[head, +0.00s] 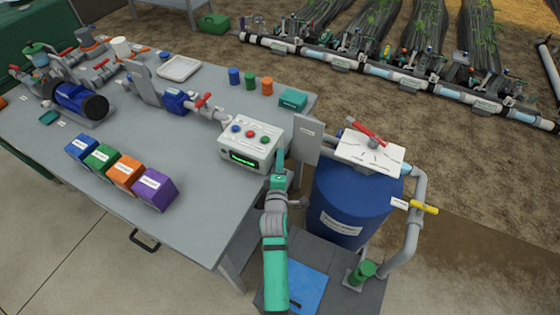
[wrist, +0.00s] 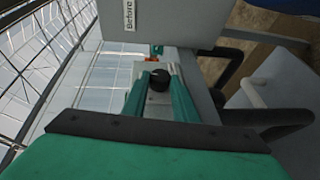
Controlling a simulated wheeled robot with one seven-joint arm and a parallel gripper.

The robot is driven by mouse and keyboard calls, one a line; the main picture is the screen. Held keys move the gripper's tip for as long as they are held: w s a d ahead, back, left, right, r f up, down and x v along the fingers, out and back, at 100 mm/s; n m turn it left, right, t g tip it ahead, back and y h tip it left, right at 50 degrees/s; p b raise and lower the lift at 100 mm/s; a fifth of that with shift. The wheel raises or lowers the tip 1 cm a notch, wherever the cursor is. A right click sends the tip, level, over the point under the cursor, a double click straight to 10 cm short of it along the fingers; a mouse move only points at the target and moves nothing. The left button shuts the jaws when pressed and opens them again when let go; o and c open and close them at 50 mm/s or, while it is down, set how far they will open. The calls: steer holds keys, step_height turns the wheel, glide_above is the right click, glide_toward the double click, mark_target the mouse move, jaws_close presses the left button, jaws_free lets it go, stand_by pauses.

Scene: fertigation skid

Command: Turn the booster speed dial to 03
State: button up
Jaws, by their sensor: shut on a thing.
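The booster control box (head: 236,148) stands at the right end of the grey bench. It has blue, red and green buttons on top and a lit green display (head: 243,160), too small to read. In the wrist view a round black dial (wrist: 159,80) sits on a grey face between my two green fingers. My gripper (head: 280,158) is at the box's right side, shut on the dial. The dial is hidden in the head view. Its setting cannot be read.
A grey panel (head: 307,140) stands close right of my gripper. A blue tank (head: 350,205) with a white dial plate (head: 360,157) and red lever is beyond it. Blue, green, orange and purple boxes (head: 152,188) line the bench's front. Pipes run behind the control box.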

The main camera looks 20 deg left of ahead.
steer(key=shift+w+d+r+m+g, duration=0.15)
steer(key=shift+r+m+g, duration=0.25)
steer(key=shift+g, duration=1.2)
steer(key=shift+w+r+m+g, duration=0.3)
steer(key=shift+m+g, duration=0.25)
steer(key=shift+g, duration=1.05)
steer(key=shift+w+d+r+m+g, duration=0.1)
steer(key=shift+w+r+m+g, duration=0.25)
steer(key=shift+g, duration=1.25)
steer(key=shift+s+f, duration=0.1)
steer(key=shift+s, duration=0.05)
steer(key=o, duration=1)
steer(key=shift+o, duration=0.2)
steer(key=v, duration=1)
steer(key=shift+r, duration=0.35)
